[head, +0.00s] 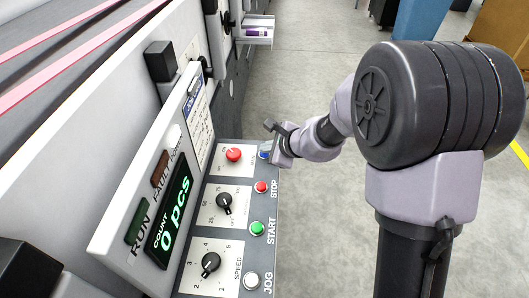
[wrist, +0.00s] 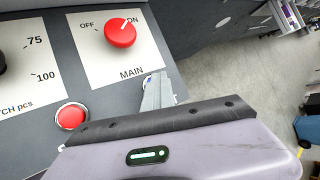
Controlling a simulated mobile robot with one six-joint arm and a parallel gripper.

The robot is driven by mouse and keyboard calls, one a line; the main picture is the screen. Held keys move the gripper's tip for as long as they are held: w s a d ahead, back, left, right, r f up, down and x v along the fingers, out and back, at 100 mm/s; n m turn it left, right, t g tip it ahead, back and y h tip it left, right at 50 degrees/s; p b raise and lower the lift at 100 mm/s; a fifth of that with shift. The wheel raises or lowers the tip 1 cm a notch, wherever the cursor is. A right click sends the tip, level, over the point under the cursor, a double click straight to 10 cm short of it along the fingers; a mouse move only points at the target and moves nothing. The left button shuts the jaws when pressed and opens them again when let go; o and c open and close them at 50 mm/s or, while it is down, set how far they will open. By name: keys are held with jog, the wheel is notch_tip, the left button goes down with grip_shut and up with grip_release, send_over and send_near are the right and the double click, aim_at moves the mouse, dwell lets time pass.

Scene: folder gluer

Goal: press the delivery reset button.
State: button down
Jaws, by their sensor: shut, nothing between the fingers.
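A small blue button (head: 264,155) sits at the far end of the button column on the control panel, right of the red main knob. I cannot read a label for it. My gripper (head: 273,143) is beside this button at the panel's right edge, its fingers shut and empty. In the wrist view the finger (wrist: 158,91) lies over the panel edge just below the MAIN label and covers most of what is there. Only a sliver of a pale ring (wrist: 147,80) shows next to it. I cannot tell whether the fingertip touches the button.
The red main knob (head: 233,154) is close by, pointing to ON in the wrist view (wrist: 120,32). The red STOP button (head: 261,187), green START button (head: 257,228) and white JOG button (head: 251,281) line the panel. A display (head: 170,219) reads 0 pcs.

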aim_at(267, 155)
dwell(0.4)
jog(key=shift+r+p, duration=0.7)
jog(key=shift+r, duration=0.15)
notch_tip(267, 155, up, 5)
jog(key=p, duration=0.4)
dwell(0.6)
